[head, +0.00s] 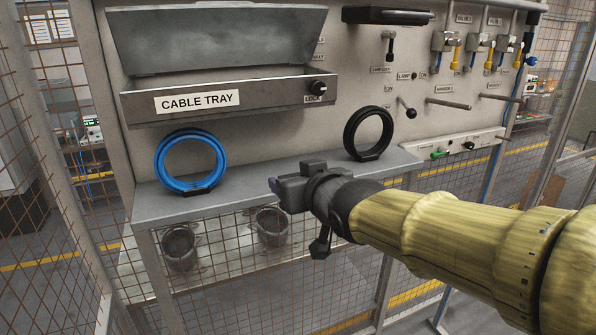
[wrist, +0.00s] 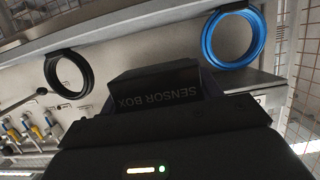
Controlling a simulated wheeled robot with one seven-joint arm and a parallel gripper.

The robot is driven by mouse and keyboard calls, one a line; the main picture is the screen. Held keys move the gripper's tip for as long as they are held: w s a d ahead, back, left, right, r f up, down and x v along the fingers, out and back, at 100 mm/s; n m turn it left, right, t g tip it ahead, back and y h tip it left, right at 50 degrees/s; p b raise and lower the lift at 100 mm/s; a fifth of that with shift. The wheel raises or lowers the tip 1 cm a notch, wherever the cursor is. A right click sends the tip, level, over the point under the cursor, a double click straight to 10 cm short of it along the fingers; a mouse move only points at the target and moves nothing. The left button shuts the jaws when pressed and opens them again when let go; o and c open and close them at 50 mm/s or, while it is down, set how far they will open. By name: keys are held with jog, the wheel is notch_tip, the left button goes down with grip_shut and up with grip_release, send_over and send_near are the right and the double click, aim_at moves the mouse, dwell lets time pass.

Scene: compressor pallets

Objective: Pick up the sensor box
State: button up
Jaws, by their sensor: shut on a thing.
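The sensor box (wrist: 160,92) is a dark box with "SENSOR BOX" lettering that reads upside down in the wrist view. It sits between the jaws of my gripper (head: 285,190), which is shut on it. In the head view the gripper is at the front edge of the grey shelf (head: 240,194), between the blue coil and the black coil. There the box is hard to tell apart from the dark gripper, and I cannot tell whether it touches the shelf.
A blue coil (head: 158,160) and a black coil (head: 348,135) stand on the shelf. The open cable tray (head: 275,97) is on the panel above. Two mesh baskets (head: 180,250) hang below. Levers and valves (head: 445,42) are at right; mesh fencing (head: 45,130) stands at left.

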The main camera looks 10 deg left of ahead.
jog(key=shift+s+d, duration=0.25)
jog(key=shift+s, duration=0.05)
jog(key=shift+a, duration=0.1)
